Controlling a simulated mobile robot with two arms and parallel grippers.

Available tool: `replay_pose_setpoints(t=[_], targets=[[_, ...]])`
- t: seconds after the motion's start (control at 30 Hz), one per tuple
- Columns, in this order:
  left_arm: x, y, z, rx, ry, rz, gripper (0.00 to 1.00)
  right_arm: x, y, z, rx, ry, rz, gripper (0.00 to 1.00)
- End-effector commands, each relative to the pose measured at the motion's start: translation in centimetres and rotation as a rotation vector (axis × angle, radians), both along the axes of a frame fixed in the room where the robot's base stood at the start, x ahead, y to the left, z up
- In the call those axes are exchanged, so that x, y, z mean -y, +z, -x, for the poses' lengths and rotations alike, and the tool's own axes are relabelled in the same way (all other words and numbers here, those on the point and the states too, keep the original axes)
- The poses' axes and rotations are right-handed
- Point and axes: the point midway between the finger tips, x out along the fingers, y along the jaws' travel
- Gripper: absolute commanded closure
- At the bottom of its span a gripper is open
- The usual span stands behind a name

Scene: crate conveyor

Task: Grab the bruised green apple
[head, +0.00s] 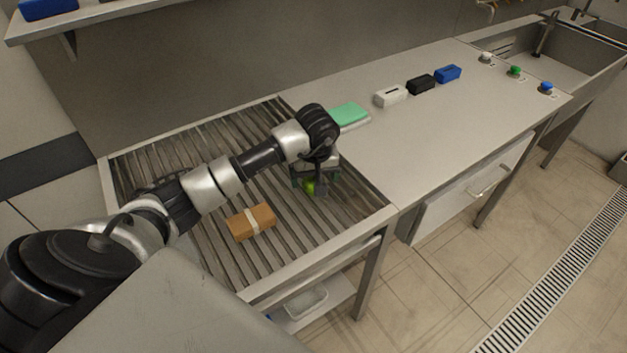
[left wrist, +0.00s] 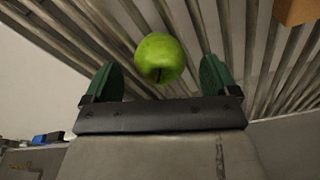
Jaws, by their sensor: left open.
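A green apple (left wrist: 160,58) sits on the roller conveyor, between and just beyond the fingertips of my left gripper (left wrist: 158,80) in the left wrist view. In the head view the apple (head: 310,187) shows partly, below my left gripper (head: 316,183), whose wrist hides some of it. The gripper is open, with a green-padded finger on each side of the apple. I cannot tell whether a finger touches it. A darker spot shows on the apple's lower side in the wrist view. My right gripper is not in view.
A brown box with a pale band (head: 251,221) lies on the conveyor (head: 232,128) near the apple. On the counter (head: 385,145) stand a green pad (head: 349,113) and white (head: 390,95), black (head: 420,84) and blue (head: 448,73) blocks. A sink (head: 565,60) is far right.

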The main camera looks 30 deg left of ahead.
Motion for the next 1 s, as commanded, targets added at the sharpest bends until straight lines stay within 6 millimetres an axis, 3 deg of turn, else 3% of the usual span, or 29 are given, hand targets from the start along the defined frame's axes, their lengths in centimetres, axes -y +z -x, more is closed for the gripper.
replay_pose_setpoints(t=[0.03,0.2,0.47,0.83,1.0], targets=[[0.0,-0.6,0.1,-0.006,0.001,0.004,0.12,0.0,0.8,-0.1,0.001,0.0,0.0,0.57],[-0.3,-2.7,-0.2,-0.002,0.001,0.002,0.12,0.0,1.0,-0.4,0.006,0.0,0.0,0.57],[-0.4,-3.1,-0.3,0.001,0.0,0.0,0.12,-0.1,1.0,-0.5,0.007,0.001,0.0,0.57],[-0.3,-3.0,-0.3,0.001,0.0,0.001,0.66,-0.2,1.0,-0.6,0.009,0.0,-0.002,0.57],[-0.4,-3.0,-0.3,0.001,0.0,0.0,0.66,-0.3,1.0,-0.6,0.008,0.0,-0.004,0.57]])
